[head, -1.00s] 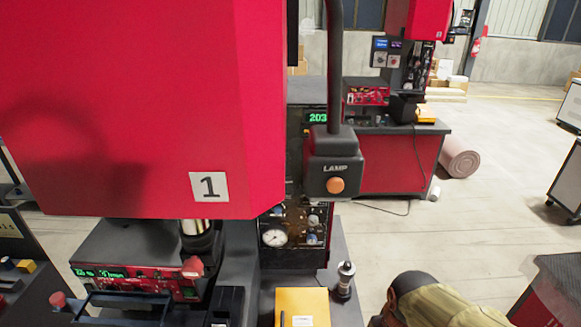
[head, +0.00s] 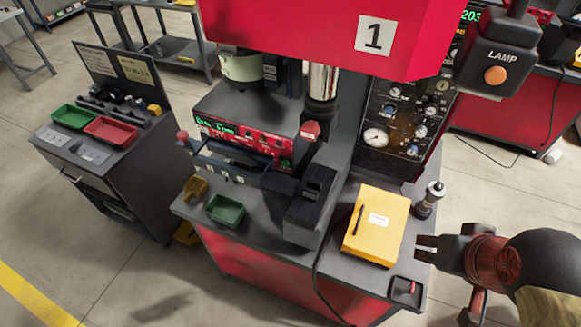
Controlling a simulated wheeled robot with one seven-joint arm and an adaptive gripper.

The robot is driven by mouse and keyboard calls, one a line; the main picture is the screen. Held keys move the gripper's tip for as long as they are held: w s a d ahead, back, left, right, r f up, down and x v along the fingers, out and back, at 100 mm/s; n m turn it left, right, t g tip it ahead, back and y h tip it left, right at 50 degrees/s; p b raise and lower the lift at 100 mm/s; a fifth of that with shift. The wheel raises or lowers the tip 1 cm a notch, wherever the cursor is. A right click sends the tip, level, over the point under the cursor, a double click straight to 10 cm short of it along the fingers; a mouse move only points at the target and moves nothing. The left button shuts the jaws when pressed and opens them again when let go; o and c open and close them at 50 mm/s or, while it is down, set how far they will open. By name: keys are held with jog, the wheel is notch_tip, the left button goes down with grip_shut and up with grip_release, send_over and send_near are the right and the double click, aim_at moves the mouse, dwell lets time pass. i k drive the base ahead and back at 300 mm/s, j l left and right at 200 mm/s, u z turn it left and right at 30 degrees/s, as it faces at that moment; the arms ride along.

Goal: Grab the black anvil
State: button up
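I cannot pick out the black anvil with certainty. Small dark tools stand in a rack (head: 118,104) on the grey cart at the left, too small to tell apart. A black block-shaped unit (head: 312,190) stands at the front of the red press bench. My gripper (head: 424,249) is at the right, beside the yellow box and over the bench's right edge. Its two short dark fingers point left with a gap between them, and I see nothing held. It touches nothing that I can make out.
The yellow box (head: 377,225) lies on the bench, with a black-and-silver cylinder (head: 429,199) behind my gripper and a small black tray (head: 406,291) in front. The red press head (head: 300,30) overhangs. Floor shows between bench and cart.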

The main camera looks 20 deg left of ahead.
aim_at(312, 190)
jog(key=j+u, duration=0.2)
jog(key=u, duration=0.15)
jog(key=j+u, duration=0.15)
jog(key=u, duration=0.2)
